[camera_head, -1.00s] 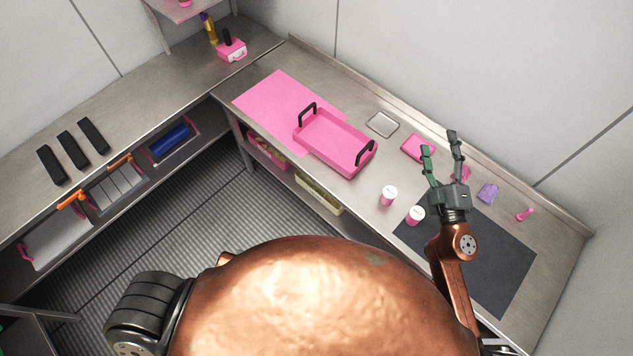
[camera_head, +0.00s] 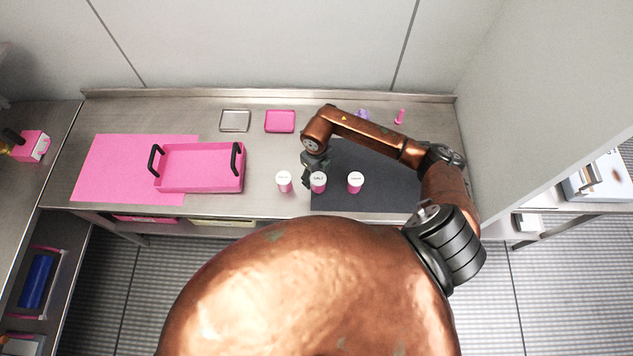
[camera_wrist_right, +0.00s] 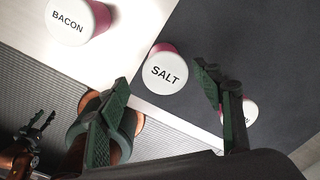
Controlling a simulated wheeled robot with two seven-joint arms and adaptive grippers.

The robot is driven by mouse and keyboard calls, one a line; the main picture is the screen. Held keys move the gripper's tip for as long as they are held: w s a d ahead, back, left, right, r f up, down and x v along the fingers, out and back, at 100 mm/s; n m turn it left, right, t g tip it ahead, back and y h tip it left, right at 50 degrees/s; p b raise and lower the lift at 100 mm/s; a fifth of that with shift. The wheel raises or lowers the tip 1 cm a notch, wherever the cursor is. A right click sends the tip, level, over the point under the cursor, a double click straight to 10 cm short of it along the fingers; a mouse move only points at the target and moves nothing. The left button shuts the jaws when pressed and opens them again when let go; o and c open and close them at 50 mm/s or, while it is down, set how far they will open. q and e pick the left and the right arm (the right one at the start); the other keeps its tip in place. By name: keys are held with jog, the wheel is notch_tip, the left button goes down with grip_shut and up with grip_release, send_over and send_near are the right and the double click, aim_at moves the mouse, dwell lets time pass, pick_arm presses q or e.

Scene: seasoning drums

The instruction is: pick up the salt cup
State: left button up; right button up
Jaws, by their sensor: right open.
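The salt cup (camera_head: 318,189), pink with a white lid marked SALT, stands upright at the left front edge of the dark mat. In the right wrist view the salt cup (camera_wrist_right: 166,72) lies ahead, between the lines of the two green fingers. My right gripper (camera_wrist_right: 163,76) is open and empty; in the head view it (camera_head: 308,180) is just behind and left of the salt cup, partly hidden by its own arm. Contact is not clear. My left gripper (camera_wrist_right: 38,125) seems to show small at the lower left of the wrist view; its jaws are unclear.
A bacon cup (camera_head: 284,183) stands close left of the salt cup and another cup (camera_head: 355,184) stands to its right on the dark mat (camera_head: 385,195). A pink tray (camera_head: 200,170) with black handles sits further left. The counter's front edge is close to the cups.

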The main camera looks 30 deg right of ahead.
notch_tip(320, 180, down, 2)
jog(key=shift+s+d+f+p, duration=0.1)
jog(key=shift+f+p, duration=0.05)
jog(key=shift+p, duration=0.2)
jog(key=f, duration=0.1)
jog(key=f+p, duration=0.1)
jog(key=f, duration=0.2)
jog(key=shift+d+f+p, duration=0.1)
jog(key=shift+d+p, duration=0.15)
jog(key=shift+p, duration=0.15)
jog(key=shift+f, duration=0.6)
jog(key=shift+c, duration=0.7)
jog(key=c, duration=1.2)
jog(key=shift+r, duration=0.1)
